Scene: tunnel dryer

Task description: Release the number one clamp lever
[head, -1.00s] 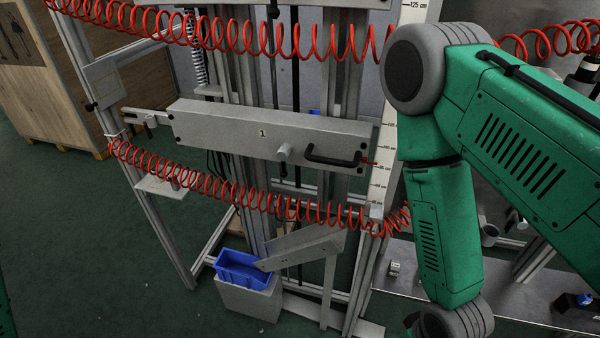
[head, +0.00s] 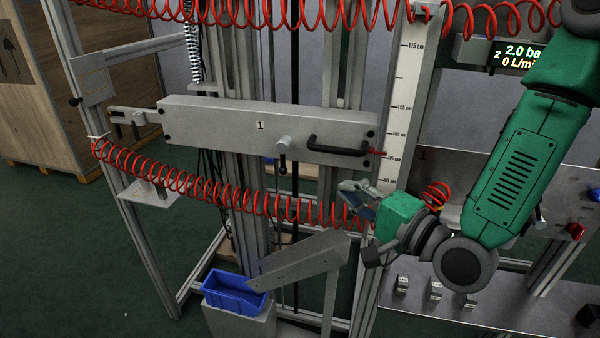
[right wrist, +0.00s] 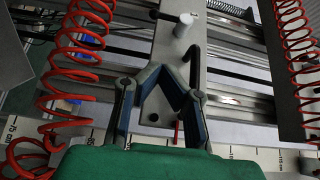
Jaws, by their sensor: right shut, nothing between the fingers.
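The grey beam marked 1 (head: 225,122) spans the upright frame in the head view. A pale round knob (head: 284,143) with a short dark lever (head: 283,162) hanging down sits on its front, left of a black bar handle (head: 338,147). My right gripper (head: 352,194) is below and right of the lever, apart from it, shut and empty. In the right wrist view my right gripper's fingers (right wrist: 161,76) form a closed peak in front of the beam plate (right wrist: 172,55), with the pale knob (right wrist: 184,22) beyond them. My left gripper is out of view.
Red coiled hoses (head: 230,195) cross above and below the beam. A vertical scale (head: 402,110) stands right of the beam, beside a red pointer (head: 376,152). A blue bin (head: 235,292) and slanted chute (head: 295,258) are below. Open space lies before the beam.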

